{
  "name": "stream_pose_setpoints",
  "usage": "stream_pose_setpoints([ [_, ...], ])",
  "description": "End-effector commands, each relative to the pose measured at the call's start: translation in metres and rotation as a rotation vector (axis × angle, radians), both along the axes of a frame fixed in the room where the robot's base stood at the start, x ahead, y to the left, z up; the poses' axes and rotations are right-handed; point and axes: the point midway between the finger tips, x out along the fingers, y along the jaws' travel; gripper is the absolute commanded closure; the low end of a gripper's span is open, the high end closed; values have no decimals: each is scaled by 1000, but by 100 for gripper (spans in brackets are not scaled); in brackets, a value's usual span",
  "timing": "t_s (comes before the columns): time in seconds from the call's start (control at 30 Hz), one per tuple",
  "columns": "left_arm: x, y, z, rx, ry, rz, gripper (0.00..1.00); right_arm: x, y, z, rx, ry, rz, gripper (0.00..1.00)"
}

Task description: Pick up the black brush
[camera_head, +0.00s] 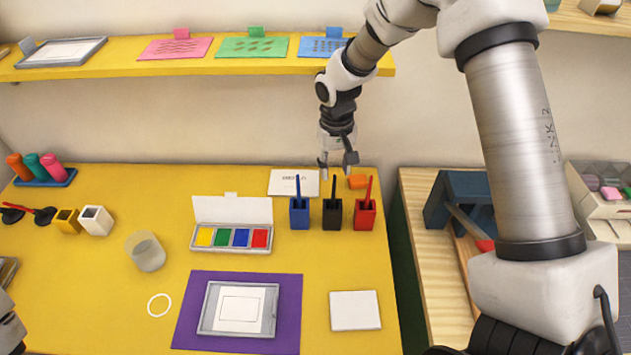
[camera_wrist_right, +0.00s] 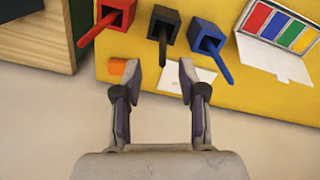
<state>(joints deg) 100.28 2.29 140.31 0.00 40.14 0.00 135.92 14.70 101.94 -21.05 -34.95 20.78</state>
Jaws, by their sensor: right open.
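The black brush (camera_head: 334,187) stands upright in a black holder (camera_head: 332,215), between the blue and red ones. In the right wrist view the black brush (camera_wrist_right: 162,50) sticks out of its black holder (camera_wrist_right: 164,22) toward the fingers. My right gripper (camera_head: 338,162) is open and empty, above and behind the holders, with its fingertips pointing down. In the right wrist view the gripper (camera_wrist_right: 160,78) has its fingers spread, with the brush's end in line with the gap between them. Whether the brush is between them in depth I cannot tell. My left gripper is not clearly seen.
The blue brush (camera_head: 298,186) in its blue holder and the red brush (camera_head: 368,189) in its red holder stand close on either side. An orange block (camera_head: 358,181) and a white card (camera_head: 293,182) lie behind. A yellow shelf (camera_head: 130,54) hangs above the table.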

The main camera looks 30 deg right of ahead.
Motion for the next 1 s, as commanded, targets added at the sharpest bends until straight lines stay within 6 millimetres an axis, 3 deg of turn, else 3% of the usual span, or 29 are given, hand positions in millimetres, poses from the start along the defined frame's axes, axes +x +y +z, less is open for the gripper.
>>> stream_pose_setpoints([
  [0.27, -1, 0, 9, 0, 3, 0, 60, 1, 0, -29, -1, 2, 0, 59],
  [0.5, 0, 0, 23, 0, 2, 0, 60, 5, 3, -70, 0, 3, 0, 59],
  [0.77, -1, 0, 22, 0, 2, 0, 60, 5, 3, -78, 0, -1, 0, 59],
  [0.9, -1, 0, 22, 0, 2, 0, 60, 5, 3, -78, 0, 0, 0, 100],
  [1.0, -1, 0, 22, 0, 2, 0, 60, 5, 3, -78, 0, 0, 0, 100],
])
